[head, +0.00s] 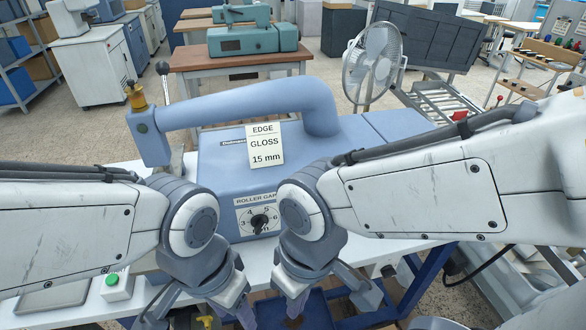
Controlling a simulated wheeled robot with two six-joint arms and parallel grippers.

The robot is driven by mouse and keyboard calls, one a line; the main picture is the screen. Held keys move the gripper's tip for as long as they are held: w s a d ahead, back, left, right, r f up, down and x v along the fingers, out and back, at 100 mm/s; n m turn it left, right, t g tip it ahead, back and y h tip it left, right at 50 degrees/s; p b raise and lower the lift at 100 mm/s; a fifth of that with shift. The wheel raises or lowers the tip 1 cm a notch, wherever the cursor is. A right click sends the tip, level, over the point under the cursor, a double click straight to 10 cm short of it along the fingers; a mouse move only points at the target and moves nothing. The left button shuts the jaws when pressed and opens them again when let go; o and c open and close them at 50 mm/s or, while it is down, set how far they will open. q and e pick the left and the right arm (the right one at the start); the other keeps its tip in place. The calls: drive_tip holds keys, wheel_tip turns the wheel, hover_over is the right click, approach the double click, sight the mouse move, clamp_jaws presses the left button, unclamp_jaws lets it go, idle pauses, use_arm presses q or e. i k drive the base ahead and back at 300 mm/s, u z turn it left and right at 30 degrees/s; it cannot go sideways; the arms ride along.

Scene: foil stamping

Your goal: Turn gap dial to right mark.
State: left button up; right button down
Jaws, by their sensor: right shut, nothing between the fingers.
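The gap dial (258,222) is a small black knob on a white numbered plate under a "ROLLER GAP" label, on the front of the blue stamping machine (222,172). The pointer direction is too small to read surely. My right gripper (295,309) hangs below and right of the dial, apart from it, shut and empty; its fingertips are partly hidden by the wrist. My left gripper (243,309) hangs below and left of the dial, also apart from it; its jaws are too hidden to judge. Both wrists flank the dial plate.
A card (265,146) reading "EDGE GLOSS 15 mm" stands on the machine. A green push button (113,281) sits at the front left of the white table (400,243). A standing fan (373,62) is behind.

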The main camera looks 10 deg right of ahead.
sight(259, 221)
drive_tip(key=z, duration=1.45)
drive_tip(key=k, duration=1)
drive_tip(key=u, duration=1)
